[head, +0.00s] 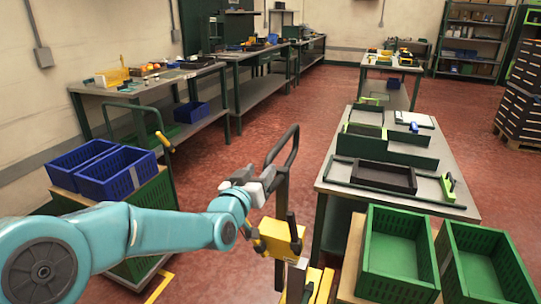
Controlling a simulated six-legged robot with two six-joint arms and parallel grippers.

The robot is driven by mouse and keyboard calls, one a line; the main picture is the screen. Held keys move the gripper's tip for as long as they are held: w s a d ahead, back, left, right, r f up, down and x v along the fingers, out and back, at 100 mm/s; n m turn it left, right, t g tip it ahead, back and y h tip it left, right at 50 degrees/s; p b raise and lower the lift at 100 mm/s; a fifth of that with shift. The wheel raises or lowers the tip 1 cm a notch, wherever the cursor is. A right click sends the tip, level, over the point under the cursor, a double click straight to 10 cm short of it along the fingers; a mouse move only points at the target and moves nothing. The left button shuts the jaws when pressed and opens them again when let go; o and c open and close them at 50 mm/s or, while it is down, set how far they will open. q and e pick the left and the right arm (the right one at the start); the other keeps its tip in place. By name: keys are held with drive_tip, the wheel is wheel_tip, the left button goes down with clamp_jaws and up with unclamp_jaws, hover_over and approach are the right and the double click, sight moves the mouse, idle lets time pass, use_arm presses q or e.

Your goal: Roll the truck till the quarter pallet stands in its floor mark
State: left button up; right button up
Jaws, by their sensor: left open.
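The truck (278,238) has a yellow body and stands at the bottom middle of the head view. Its upright grey post carries a black loop handle (292,148). My left gripper (268,181) is open beside the post, just below the loop; I cannot tell whether it touches. Green crates (398,278) stand at the lower right over a pale wooden edge (352,258), possibly the quarter pallet, mostly hidden. A yellow line (160,287) shows on the floor at the lower left; I cannot tell whether it is the floor mark. My right gripper is out of view.
A trolley with blue crates (118,172) stands at the left, partly behind my left arm. A workbench (330,180) stands right of the truck. Benches (205,70) line the left wall. Black crates (522,105) are stacked far right. The red floor (225,140) between the benches is clear.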

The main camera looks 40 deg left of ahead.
sight(268, 161)
use_arm(q)
drive_tip(key=p+x, duration=0.1)
drive_tip(key=x, duration=0.7)
drive_tip(key=shift+w, duration=0.4)
clamp_jaws()
